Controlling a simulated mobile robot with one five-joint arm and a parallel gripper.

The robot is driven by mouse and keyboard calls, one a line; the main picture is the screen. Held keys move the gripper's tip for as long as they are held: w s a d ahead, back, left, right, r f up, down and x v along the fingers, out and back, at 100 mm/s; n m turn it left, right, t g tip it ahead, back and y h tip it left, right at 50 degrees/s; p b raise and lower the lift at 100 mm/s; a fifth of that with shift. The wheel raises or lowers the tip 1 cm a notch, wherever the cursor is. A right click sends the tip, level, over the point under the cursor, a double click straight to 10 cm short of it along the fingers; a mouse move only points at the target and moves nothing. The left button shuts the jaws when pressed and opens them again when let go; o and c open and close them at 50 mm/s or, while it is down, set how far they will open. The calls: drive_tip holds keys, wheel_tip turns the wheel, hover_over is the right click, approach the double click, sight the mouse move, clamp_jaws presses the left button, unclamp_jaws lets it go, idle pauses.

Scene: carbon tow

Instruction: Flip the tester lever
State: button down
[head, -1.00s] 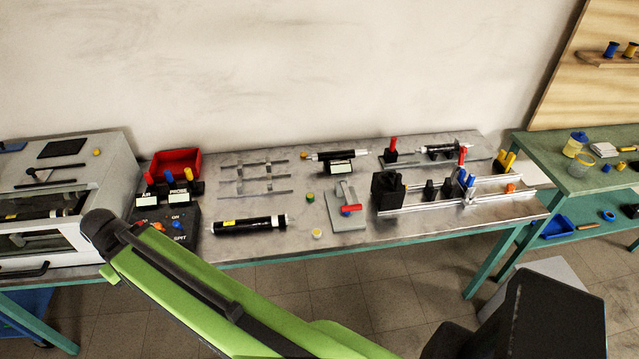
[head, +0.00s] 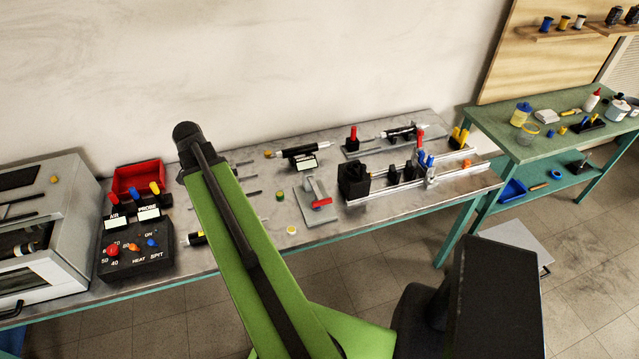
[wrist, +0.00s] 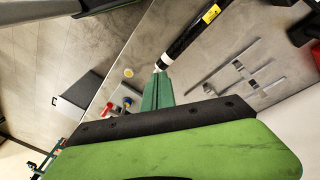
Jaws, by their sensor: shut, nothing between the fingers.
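A small grey stand (head: 318,208) with an upright post and a red-handled lever (head: 322,203) sits near the front edge of the bench; I take it to be the tester. In the wrist view, a small red part (wrist: 107,108) beyond my fingers looks like the same lever. My gripper (wrist: 157,82) shows there as two green fingers, shut and empty. They point towards the white end of a black tube (wrist: 190,36); contact cannot be told. In the head view, my arm hides the gripper and most of the tube.
A rail fixture (head: 420,185) with black blocks stands right of the tester. A black control box (head: 137,250) with coloured knobs and a red bin (head: 140,178) are at the left. A yellow-topped cap (head: 291,230) lies near the bench's front edge. A green table (head: 560,145) stands further right.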

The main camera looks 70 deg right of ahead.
drive_tip(key=s+d+r+m+g+p, duration=0.1)
drive_tip(key=s+d+r+m+p, duration=0.15)
drive_tip(key=s+d+m, duration=0.7)
drive_tip(key=r+m, duration=0.1)
drive_tip(key=r, duration=0.1)
hover_over(321, 203)
drive_tip(key=w+d, duration=0.1)
drive_tip(key=w, duration=0.3)
drive_tip(key=shift+g, duration=0.4)
drive_tip(key=b+x, duration=0.4)
drive_tip(key=a+b+x, duration=0.1)
drive_tip(key=b+x, duration=0.3)
drive_tip(key=w+b+x, duration=0.1)
drive_tip(key=b+x, duration=0.4)
drive_tip(key=shift+a+f, duration=0.2)
drive_tip(key=shift+f, duration=0.15)
drive_tip(key=shift+s+a+f+b, duration=0.15)
drive_tip(key=shift+f+b, duration=0.15)
drive_tip(key=shift+s+a+f+b, duration=0.1)
drive_tip(key=shift+f+b, duration=0.45)
drive_tip(key=shift+b, duration=0.05)
drive_tip(key=shift+s+a+f+b, duration=0.1)
drive_tip(key=shift+a+f+b, duration=0.05)
drive_tip(key=shift+f+b, duration=0.45)
drive_tip(key=shift+a+r, duration=0.2)
drive_tip(key=shift+a, duration=0.1)
drive_tip(key=shift+f, duration=0.1)
